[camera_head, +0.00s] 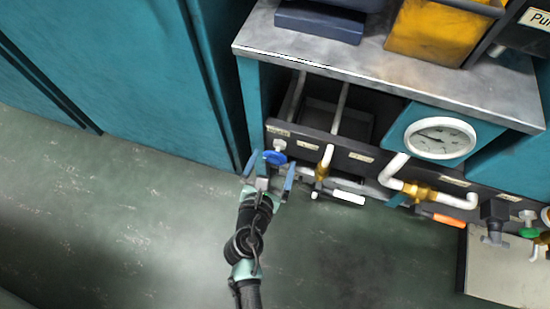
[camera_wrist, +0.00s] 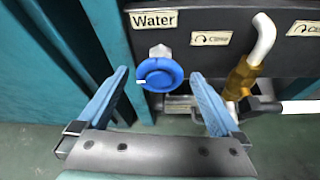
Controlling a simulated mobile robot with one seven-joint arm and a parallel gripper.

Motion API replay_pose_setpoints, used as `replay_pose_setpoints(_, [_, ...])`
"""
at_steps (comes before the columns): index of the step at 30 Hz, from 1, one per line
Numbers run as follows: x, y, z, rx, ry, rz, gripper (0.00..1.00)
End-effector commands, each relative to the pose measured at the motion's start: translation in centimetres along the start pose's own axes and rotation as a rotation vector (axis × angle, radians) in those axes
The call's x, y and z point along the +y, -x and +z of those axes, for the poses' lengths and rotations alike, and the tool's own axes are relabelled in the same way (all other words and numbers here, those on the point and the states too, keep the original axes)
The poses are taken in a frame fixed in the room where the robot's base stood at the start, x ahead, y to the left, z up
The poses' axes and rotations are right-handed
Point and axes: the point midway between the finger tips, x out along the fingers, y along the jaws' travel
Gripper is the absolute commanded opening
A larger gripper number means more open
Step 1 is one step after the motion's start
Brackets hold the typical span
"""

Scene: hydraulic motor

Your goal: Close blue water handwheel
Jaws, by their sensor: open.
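The blue water handwheel (camera_wrist: 160,73) is a round blue knob on a light stem, mounted on the dark panel below a "Water" label (camera_wrist: 153,19). In the head view, the handwheel (camera_head: 274,158) is at the left end of the panel. My gripper (camera_wrist: 160,88) is open, with one blue finger on each side of the handwheel as the wrist view shows it. In the head view, my gripper (camera_head: 268,172) is just in front of the handwheel. I cannot tell whether the fingertips reach its depth. No contact is visible.
A white pipe with a brass valve (camera_wrist: 240,75) is right of the handwheel. A teal cabinet (camera_head: 110,70) stands at the left. A pressure gauge (camera_head: 440,138) and an orange-handled valve (camera_head: 448,220) are farther right. The green floor (camera_head: 130,220) is clear.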

Motion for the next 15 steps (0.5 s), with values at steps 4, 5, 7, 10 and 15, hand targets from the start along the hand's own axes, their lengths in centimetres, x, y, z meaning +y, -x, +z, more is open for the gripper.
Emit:
replay_pose_setpoints(4, [0.0,-1.8,-0.1,-0.001,0.001,-0.001,1.00])
replay_pose_setpoints(5, [0.0,-2.0,-0.1,-0.001,0.001,0.000,1.00])
replay_pose_setpoints(7, [0.0,-2.3,-0.1,-0.001,-0.001,0.000,1.00])
replay_pose_setpoints(10, [0.0,-2.5,0.0,0.000,0.000,0.000,1.00])
replay_pose_setpoints(15, [0.0,-2.4,0.0,0.000,0.000,0.000,1.00])
